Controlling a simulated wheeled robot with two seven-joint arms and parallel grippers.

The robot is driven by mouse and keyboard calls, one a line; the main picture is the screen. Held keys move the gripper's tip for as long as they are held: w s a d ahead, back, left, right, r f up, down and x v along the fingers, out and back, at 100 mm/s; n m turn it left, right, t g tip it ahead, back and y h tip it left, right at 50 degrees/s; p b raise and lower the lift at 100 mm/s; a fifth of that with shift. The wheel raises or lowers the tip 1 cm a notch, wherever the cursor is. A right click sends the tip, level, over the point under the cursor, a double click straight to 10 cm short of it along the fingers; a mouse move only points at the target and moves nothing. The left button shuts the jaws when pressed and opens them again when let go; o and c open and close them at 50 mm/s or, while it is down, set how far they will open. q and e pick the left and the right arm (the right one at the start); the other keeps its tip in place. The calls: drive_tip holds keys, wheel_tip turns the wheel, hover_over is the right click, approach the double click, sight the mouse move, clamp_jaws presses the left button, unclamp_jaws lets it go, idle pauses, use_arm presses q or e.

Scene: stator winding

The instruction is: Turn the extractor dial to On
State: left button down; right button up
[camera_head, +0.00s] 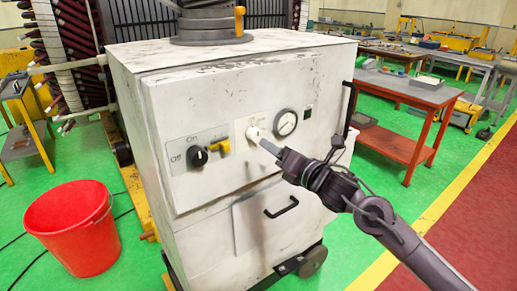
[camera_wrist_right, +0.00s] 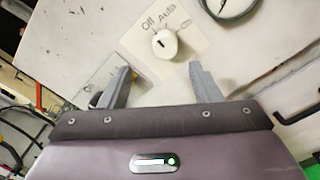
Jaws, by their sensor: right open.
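A white cabinet (camera_head: 215,85) carries the controls on its front. A black dial (camera_head: 197,156) sits on the left panel, with "Off" at its left and "On" above. A white dial (camera_head: 254,133) sits on a pale plate right of it. In the wrist view the white dial (camera_wrist_right: 163,43) has "Off" and "Auto" lettering beside it and a dark mark on its face. I cannot tell which label is the extractor's. My right gripper (camera_head: 268,145) is open and empty in front of the white dial, apart from it; its fingers (camera_wrist_right: 162,84) point at the dial. My left gripper is out of view.
A yellow lever (camera_head: 217,147) is beside the black dial. A round gauge (camera_head: 286,122) is right of the white dial. A black handle (camera_head: 281,207) sits below. A red bucket (camera_head: 78,228) stands on the green floor at left; a workbench (camera_head: 408,90) is at right.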

sight(258, 137)
drive_tip(key=x, duration=0.1)
drive_tip(key=p+x, duration=0.1)
drive_tip(key=x, duration=0.1)
drive_tip(key=d+x, duration=0.1)
drive_tip(key=shift+w+a+f+p, duration=0.15)
drive_tip(key=shift+w+a+p, duration=0.15)
drive_tip(key=shift+w, duration=0.4)
drive_tip(key=shift+p+x, duration=0.45)
drive_tip(key=shift+x, duration=0.5)
drive_tip(key=shift+a, duration=0.45)
drive_tip(key=shift+w+a+f, duration=0.1)
drive_tip(key=shift+w, duration=0.35)
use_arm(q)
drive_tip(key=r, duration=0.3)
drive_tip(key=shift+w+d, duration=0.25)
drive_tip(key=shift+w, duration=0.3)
use_arm(e)
drive_tip(key=c, duration=1)
